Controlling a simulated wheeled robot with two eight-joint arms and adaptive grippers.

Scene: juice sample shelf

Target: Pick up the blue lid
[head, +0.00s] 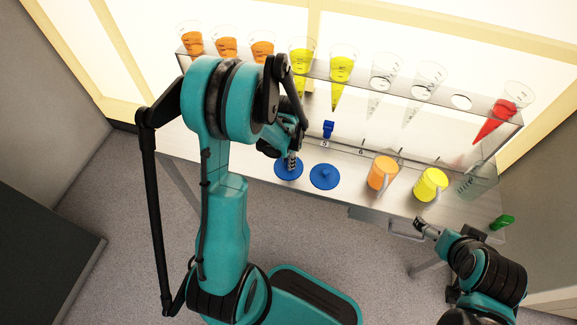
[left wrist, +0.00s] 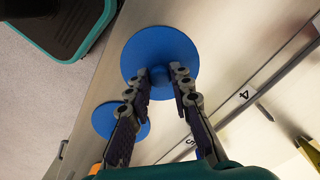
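Two round blue lids with raised middles lie flat on the counter. The left blue lid (head: 280,174) is under my left gripper (head: 292,163). It fills the upper middle of the left wrist view (left wrist: 160,42). There, the fingertips of my left gripper (left wrist: 160,74) stand on either side of its central knob. I cannot tell whether they press on it. The other blue lid (head: 324,178) lies to the right, apart from the gripper, and is partly hidden behind a finger in the wrist view (left wrist: 104,120). My right gripper (head: 424,226) is at the counter's front, its finger state unclear.
A rack (head: 390,84) holds several cones of orange, yellow, clear and red contents. An orange mug (head: 381,174), a yellow mug (head: 429,185) and a clear container (head: 474,181) stand to the right. A small blue piece (head: 328,129) is behind the lids. A green object (head: 502,222) lies far right.

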